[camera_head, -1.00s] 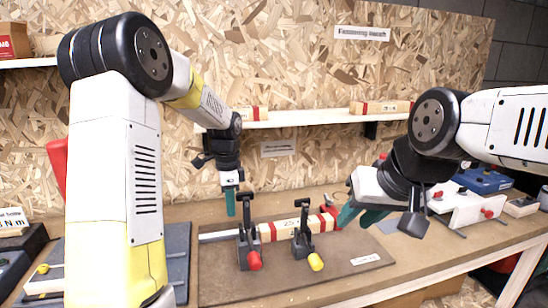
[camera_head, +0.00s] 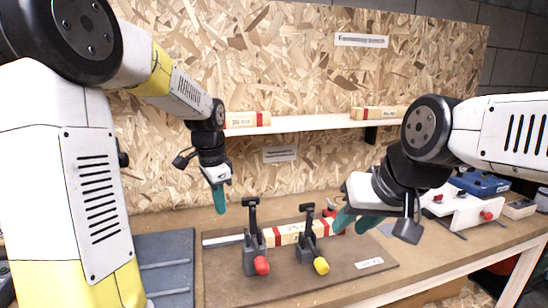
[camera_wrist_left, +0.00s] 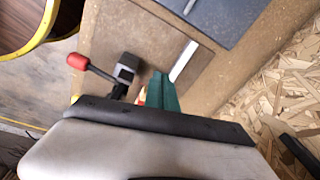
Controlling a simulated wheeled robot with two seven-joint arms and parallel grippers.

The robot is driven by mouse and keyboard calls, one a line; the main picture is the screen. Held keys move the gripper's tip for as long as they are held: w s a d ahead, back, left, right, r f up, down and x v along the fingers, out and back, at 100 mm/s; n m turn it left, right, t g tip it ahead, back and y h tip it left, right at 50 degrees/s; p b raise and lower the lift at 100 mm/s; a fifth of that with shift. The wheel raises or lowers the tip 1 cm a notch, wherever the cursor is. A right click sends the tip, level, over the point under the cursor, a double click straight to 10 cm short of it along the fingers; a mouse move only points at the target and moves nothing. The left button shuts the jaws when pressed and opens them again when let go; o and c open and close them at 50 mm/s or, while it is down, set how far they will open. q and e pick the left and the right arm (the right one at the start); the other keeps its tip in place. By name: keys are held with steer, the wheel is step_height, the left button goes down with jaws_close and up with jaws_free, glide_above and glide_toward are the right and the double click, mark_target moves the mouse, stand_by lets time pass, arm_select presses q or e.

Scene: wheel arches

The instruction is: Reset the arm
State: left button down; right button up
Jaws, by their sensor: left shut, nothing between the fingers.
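My left gripper (camera_head: 219,201) hangs in the air behind and left of the clamps, its teal fingers together and empty, pointing down with a slight tilt. Its shut fingers (camera_wrist_left: 163,92) also show in the left wrist view. My right gripper (camera_head: 356,222) is at the right end of the clamped bar, with its two teal fingers apart and nothing seen between them. A wooden bar with red bands (camera_head: 290,234) lies on a brown board (camera_head: 225,285). A red-tipped toggle clamp (camera_head: 252,250) and a yellow-tipped one (camera_head: 308,245) stand at the bar with upright levers.
A shelf (camera_head: 300,124) on the chipboard wall carries wooden bars. A dark grey mat (camera_head: 165,262) lies left of the board, partly behind my left arm. A white block with red knobs (camera_head: 462,211) and a blue case (camera_head: 482,183) stand at the right.

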arm_select(q)
steer(key=s+r+n+t+h, duration=0.1)
steer(key=s+r+n, duration=0.3)
steer(key=s, duration=0.6)
steer(key=s+r+n+t, duration=0.3)
steer(key=s+n, duration=0.4)
steer(key=s, duration=0.3)
steer(key=shift+r+t+h, duration=0.4)
